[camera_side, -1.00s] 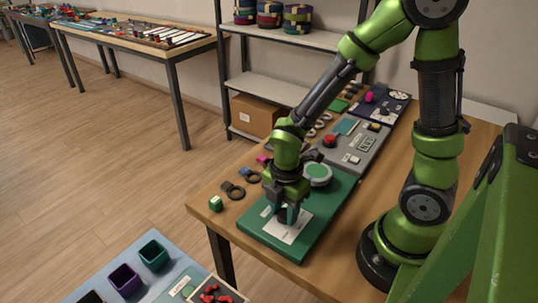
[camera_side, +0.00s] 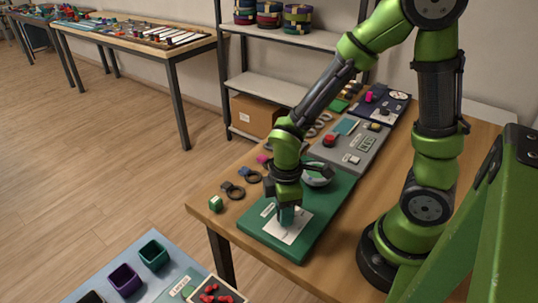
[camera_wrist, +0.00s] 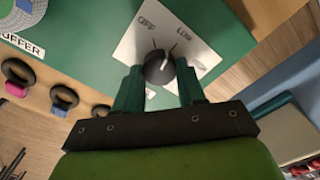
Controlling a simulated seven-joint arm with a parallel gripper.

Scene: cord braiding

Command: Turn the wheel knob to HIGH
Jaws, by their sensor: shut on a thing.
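The wheel knob (camera_wrist: 159,68) is round and black with a pale pointer mark. It sits on a white label plate (camera_wrist: 133,47) on the green panel (camera_wrist: 95,35). In the wrist view OFF and LOW are readable above the knob. HIGH is not readable there. The pointer leans up and right, roughly toward LOW, but its exact setting is hard to tell. My gripper (camera_wrist: 160,78) has its teal fingers on either side of the knob, closed on it. In the side view my gripper (camera_side: 287,216) points down over the plate and hides the knob.
A round pale part (camera_side: 318,176) stands on the panel behind my wrist. A grey panel (camera_side: 350,147) lies farther back.

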